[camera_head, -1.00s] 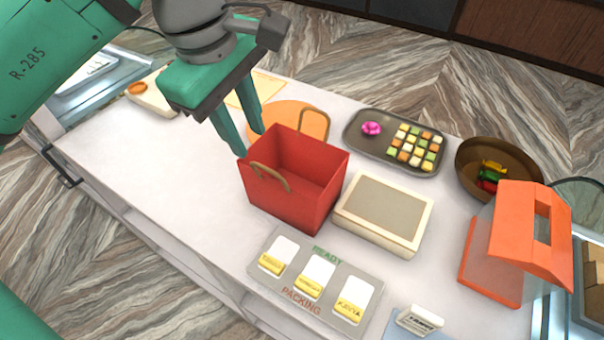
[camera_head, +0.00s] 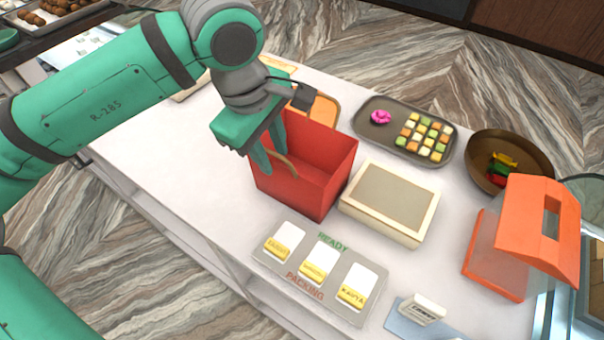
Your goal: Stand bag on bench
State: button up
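The red bag (camera_head: 305,190) stands upright on the white counter (camera_head: 190,165), open at the top. Its tan near handle (camera_head: 287,165) rises at the left wall, partly hidden by my gripper. My gripper (camera_head: 266,163) points down at the bag's left rim, with its green fingers beside the near handle. The fingers look close together, but I cannot tell whether they are closed on the handle. The far handle is hidden behind my gripper and wrist.
Right of the bag is a cream box (camera_head: 390,203); behind it is a tray of sweets (camera_head: 375,108). A brown bowl (camera_head: 535,153) and an orange-topped carrier (camera_head: 525,235) stand at the right. A label board (camera_head: 262,250) lies in front. The counter's left part is clear.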

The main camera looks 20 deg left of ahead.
grip_shut()
